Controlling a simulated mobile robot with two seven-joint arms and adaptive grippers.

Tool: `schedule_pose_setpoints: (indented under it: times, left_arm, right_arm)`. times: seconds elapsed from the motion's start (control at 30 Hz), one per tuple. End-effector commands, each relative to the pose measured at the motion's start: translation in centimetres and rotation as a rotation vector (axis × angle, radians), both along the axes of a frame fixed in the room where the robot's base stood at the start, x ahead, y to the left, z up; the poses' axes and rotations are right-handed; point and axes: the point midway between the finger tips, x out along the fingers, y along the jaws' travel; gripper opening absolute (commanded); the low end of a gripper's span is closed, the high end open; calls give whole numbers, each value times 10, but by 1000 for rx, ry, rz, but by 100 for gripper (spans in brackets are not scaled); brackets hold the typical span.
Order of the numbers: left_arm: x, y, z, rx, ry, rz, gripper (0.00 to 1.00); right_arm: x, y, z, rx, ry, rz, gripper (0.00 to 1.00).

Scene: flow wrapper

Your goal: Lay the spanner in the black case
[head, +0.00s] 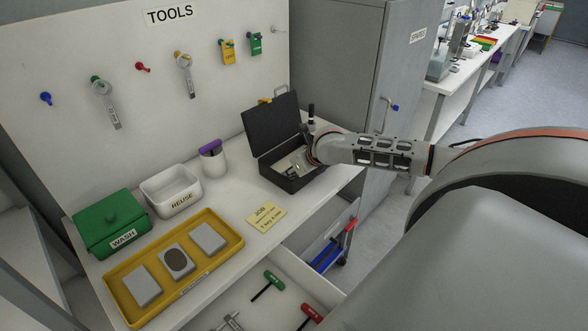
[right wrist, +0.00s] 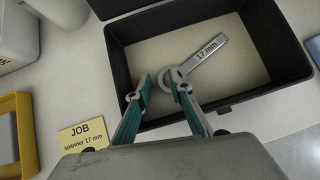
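The black case (head: 291,181) stands open on the bench, its lid raised at the back. In the right wrist view, the case (right wrist: 118,67) holds the spanner (right wrist: 210,60), a silver tool marked 17 mm, which appears to lie on the pale floor inside. My right gripper (right wrist: 165,86) is over the case's front part, its teal fingers apart at the spanner's ring end. I cannot tell whether a fingertip touches the ring. In the head view my right wrist hides much of the case's inside. My left gripper is not in view.
A job card (head: 266,217) reading spanner 17 mm lies in front of the case. A yellow tray (head: 122,297), a white REUSE bin (head: 172,197) and a green WASH box (head: 110,225) stand to the left. An open drawer (head: 285,262) is below. Tools hang on the board.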

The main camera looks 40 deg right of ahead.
Motion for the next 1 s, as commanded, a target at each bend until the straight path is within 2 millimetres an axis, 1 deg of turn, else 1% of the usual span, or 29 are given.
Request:
schedule_pose_setpoints:
  times: [0.17,0.5,0.63,0.8,1.0]
  left_arm:
    - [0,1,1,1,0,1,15]
    - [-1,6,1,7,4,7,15]
    - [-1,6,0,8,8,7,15]
    - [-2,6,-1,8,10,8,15]
    - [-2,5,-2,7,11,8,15]
  right_arm:
    - [-9,-1,13,-4,-2,1,21]
    - [-50,2,61,-6,-1,3,21]
    - [-63,4,76,-3,0,1,21]
    - [-73,5,88,-1,0,0,21]
    - [-77,6,93,0,0,0,21]
